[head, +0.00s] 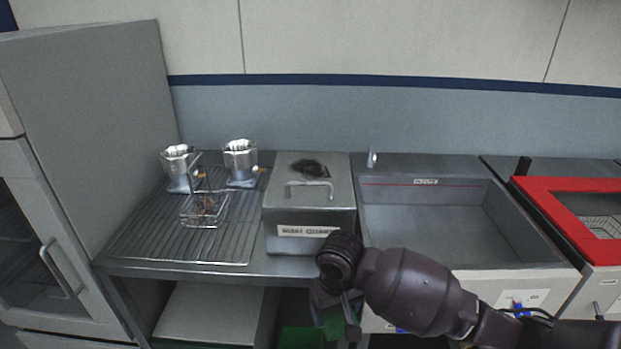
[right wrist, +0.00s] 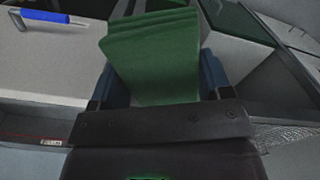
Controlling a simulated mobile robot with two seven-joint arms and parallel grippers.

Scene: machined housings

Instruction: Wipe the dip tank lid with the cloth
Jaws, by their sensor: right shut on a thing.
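The dip tank (head: 308,218) is a grey metal box with a label on its front, standing on the counter. Its lid (head: 335,172) has a bar handle and a dark brown stain near the back. My right gripper (head: 335,308) is low in front of the counter edge, below and slightly right of the tank. In the right wrist view the right gripper (right wrist: 160,85) is shut on the folded green cloth (right wrist: 152,55). The cloth is apart from the lid, and its gripped end is hidden between the fingers. My left gripper is not in view.
A wire drying rack (head: 185,240) with two metal pots and a small wire basket lies left of the tank. An empty sink basin (head: 440,215) is to the right, then a red-framed unit (head: 560,205). A grey cabinet (head: 90,120) stands at the left.

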